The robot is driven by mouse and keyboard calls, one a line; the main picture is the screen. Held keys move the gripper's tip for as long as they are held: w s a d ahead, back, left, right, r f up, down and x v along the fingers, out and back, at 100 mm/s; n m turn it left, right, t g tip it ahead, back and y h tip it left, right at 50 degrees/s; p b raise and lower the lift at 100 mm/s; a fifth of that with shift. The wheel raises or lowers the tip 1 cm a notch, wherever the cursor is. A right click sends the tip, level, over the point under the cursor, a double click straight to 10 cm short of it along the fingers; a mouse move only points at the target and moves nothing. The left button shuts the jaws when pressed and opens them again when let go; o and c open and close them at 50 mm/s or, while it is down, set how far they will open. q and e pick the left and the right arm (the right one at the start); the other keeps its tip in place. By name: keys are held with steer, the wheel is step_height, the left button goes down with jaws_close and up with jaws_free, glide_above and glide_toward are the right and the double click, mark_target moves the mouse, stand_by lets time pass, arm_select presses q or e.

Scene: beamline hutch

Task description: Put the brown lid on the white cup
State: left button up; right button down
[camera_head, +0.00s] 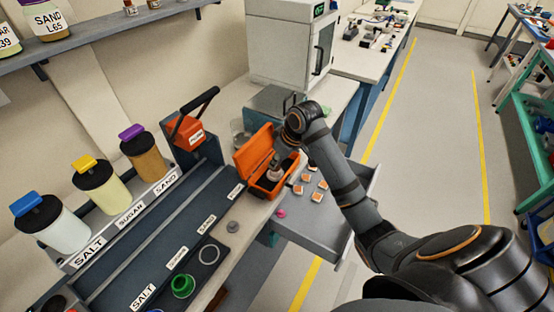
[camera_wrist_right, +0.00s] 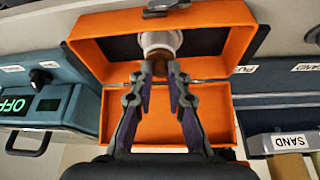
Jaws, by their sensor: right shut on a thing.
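My right gripper (camera_wrist_right: 159,67) is shut on a small brown piece, which looks like the brown lid (camera_wrist_right: 160,68), though the fingers hide most of it. The white cup (camera_wrist_right: 160,42) shows just beyond the fingertips in the right wrist view, against the dark inside of an open orange case (camera_wrist_right: 238,42). Lid and cup overlap there, and I cannot tell whether they touch. In the head view my right gripper (camera_head: 278,166) reaches down into the orange case (camera_head: 254,152), and the arm covers much of the inside. My left gripper is not in view.
Several small labelled tiles (camera_head: 317,196) and a pink piece (camera_head: 281,213) lie on the grey surface beside the case. Jars labelled salt, sugar and sand stand at the left. A white oven-like box (camera_head: 280,45) stands behind.

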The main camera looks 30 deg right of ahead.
steer(key=shift+f, duration=0.15)
steer(key=c, duration=1.2)
jaws_free()
steer(key=v, duration=1.2)
steer(key=shift+s+d, duration=0.1)
steer(key=shift+f, duration=0.1)
